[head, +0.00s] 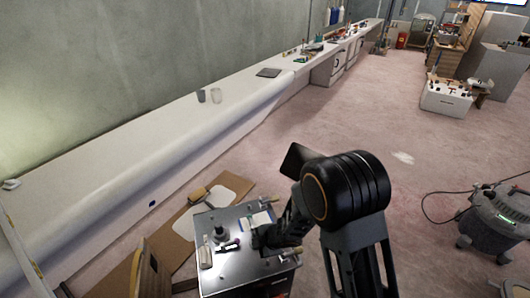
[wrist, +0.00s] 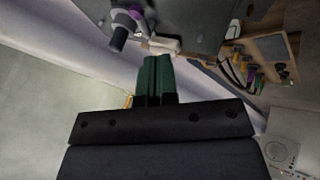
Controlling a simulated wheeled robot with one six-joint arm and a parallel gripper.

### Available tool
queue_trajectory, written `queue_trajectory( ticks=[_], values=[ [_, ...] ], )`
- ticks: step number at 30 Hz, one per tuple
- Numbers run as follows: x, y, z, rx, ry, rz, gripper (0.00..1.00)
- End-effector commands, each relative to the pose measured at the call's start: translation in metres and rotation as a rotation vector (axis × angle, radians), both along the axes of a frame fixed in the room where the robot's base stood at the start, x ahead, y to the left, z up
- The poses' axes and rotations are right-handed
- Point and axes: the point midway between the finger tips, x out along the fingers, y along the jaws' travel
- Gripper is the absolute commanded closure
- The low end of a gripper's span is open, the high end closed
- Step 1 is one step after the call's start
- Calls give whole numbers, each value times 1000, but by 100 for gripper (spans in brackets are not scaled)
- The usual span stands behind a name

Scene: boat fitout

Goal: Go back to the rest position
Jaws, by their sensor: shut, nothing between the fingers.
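My gripper (wrist: 155,72) shows in the wrist view as two green fingers side by side, shut with nothing held. In the head view my black arm rises at the lower centre and reaches down and left over a metal-topped cart (head: 225,279). The fingertips cannot be made out clearly there. On the cart top are a dark round-based item (head: 220,232), a small dark tool with a magenta part (head: 229,246) and a pale upright item (head: 205,254).
A long white bench (head: 150,145) runs along the left wall. Brown and white boards (head: 185,222) lie beside the cart. A grey vacuum-like machine (head: 497,218) stands at right with a black hose. A white box (head: 446,100) stands further back. The pink floor between is mostly clear.

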Motion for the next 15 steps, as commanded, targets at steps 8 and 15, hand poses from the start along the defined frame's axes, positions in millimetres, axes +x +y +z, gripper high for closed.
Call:
queue_trajectory(
  ticks=[8,15],
  values=[
    [5,-32,-14,-143,51,-201,100],
    [3,-120,43,-350,149,-862,100]
  ],
)
